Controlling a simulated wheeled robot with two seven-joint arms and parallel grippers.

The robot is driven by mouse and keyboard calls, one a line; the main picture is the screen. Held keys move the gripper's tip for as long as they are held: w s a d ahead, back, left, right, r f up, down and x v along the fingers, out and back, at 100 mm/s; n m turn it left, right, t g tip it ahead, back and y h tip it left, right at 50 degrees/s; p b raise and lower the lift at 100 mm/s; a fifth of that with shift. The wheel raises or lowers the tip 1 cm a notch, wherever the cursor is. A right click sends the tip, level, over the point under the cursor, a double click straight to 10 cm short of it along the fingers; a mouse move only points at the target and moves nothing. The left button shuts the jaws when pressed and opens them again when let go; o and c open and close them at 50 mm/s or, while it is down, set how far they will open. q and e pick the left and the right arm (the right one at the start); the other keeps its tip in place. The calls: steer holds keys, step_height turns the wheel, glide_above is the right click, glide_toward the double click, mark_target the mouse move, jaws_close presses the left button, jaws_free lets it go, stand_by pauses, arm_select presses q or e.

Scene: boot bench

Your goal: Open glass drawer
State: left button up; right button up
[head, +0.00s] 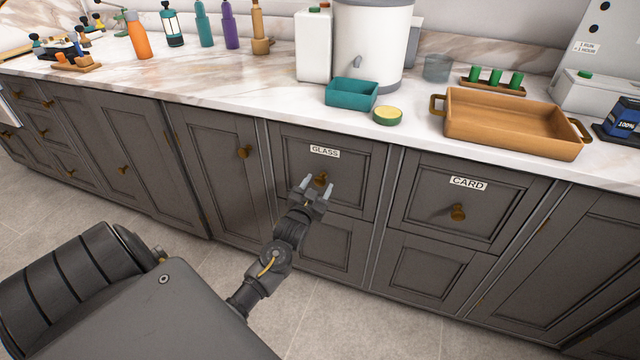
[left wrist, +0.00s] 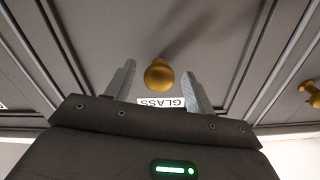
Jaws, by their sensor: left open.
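The glass drawer (head: 352,163) is a dark grey panelled front with a white GLASS label (head: 324,151), and it is closed. Its round brass knob (head: 320,179) shows just beyond my left gripper (head: 316,187). The left gripper is open, with its two fingers pointing at the drawer front. In the left wrist view the knob (left wrist: 159,75) lies between and slightly beyond the two fingertips, and the label (left wrist: 161,103) appears upside down. I cannot tell whether either finger touches the knob. My right gripper is not in view.
The CARD drawer (head: 422,208) is closed to the right. A cabinet door (head: 215,160) is closed to the left. The marble countertop (head: 230,85) above holds a teal tray (head: 351,96), an orange tray (head: 510,122) and several bottles. Tiled floor (head: 330,320) lies clear below.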

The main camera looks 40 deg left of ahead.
arm_select(q)
steer(key=shift+x, duration=0.9)
jaws_close()
